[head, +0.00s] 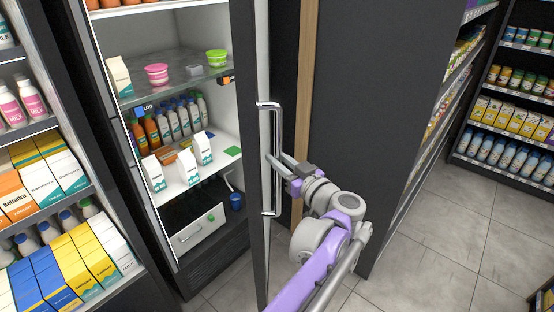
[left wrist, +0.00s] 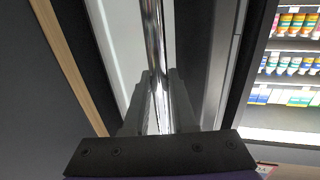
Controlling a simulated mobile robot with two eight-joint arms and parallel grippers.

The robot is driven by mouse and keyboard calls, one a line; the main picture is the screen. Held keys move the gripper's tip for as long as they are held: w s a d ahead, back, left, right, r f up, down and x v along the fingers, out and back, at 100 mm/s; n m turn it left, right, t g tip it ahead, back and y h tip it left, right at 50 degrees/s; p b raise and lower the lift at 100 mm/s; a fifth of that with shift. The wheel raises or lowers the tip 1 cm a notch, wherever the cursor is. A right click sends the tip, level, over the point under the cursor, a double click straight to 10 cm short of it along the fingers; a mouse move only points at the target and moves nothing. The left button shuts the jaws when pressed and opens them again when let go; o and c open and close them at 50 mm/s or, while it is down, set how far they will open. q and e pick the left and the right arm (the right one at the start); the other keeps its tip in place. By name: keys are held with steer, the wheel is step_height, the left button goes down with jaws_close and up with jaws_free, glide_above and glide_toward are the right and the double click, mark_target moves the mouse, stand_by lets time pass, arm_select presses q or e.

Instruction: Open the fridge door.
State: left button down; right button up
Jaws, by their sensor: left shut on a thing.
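The fridge door (head: 243,100) stands open, seen nearly edge-on in the head view, swung out from the lit fridge interior. Its long chrome handle (head: 278,130) runs upright on the door's outer face. My left gripper (head: 276,171) is shut on the lower half of the handle bar. In the left wrist view the shiny handle (left wrist: 153,45) runs up between the fingers of the left gripper (left wrist: 156,100). My right gripper is in neither view.
Fridge shelves (head: 185,180) hold cartons, bottles and tubs. A stocked shelf unit (head: 50,205) stands at the left. A dark wall (head: 365,110) with a wooden strip (head: 308,70) is close right of the door. Tiled floor (head: 435,240) is clear at lower right.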

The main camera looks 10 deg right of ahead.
arm_select(q)
steer(key=c, duration=1)
jaws_free()
steer(key=shift+r, duration=0.1)
steer(key=shift+w, duration=0.15)
steer(key=v, duration=1.1)
steer(key=shift+b, duration=0.35)
steer(key=shift+a, duration=0.1)
